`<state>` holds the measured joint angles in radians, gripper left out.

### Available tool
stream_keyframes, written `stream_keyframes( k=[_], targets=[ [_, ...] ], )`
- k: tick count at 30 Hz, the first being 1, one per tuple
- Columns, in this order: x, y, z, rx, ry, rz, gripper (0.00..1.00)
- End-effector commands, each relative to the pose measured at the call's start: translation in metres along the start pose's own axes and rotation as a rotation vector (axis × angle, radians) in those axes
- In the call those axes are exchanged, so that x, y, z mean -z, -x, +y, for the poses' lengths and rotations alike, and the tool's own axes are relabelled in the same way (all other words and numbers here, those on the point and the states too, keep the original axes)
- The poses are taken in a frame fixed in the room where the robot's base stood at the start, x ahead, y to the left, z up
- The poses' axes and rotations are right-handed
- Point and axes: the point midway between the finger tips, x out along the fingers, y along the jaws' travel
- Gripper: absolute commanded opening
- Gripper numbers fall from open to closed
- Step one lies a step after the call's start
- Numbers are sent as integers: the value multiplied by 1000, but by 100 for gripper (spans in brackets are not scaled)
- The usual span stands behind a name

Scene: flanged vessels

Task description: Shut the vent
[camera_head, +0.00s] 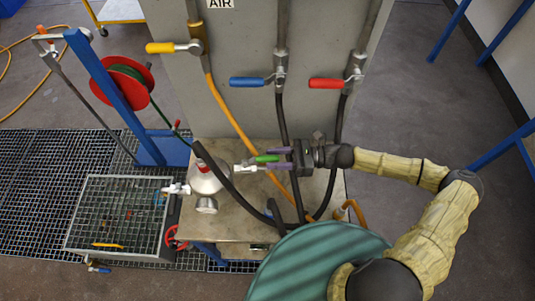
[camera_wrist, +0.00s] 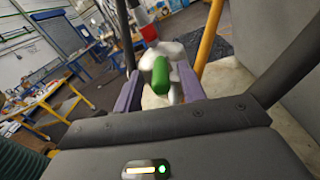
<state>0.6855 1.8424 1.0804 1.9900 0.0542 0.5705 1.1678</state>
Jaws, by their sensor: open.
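A green valve handle (camera_head: 267,158) sits on a silver valve body (camera_head: 246,166) at the side of a white and silver flanged vessel (camera_head: 205,180); I take it for the vent. My gripper (camera_head: 272,159) is open, its purple fingers one on each side of the green handle. In the wrist view, the handle (camera_wrist: 160,76) stands between the two fingertips (camera_wrist: 160,90), with a visible gap on both sides. The valve's lower part is hidden behind the gripper body. I cannot tell whether the valve is open or shut.
Dark hoses and an orange hose (camera_head: 233,115) run close around the gripper. Yellow (camera_head: 160,48), blue (camera_head: 247,81) and red (camera_head: 326,84) levers are on the grey panel above. A red handwheel (camera_head: 173,239) and mesh basket (camera_head: 115,215) lie left.

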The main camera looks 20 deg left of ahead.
Motion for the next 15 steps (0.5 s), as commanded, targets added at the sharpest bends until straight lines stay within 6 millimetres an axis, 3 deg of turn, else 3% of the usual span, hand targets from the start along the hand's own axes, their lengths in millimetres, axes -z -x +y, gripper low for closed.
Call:
stream_keyframes(
  k=[6,15],
  targets=[
    [-2,-25,0,0,1,-1,40],
    [0,-27,0,0,1,0,40]
  ],
)
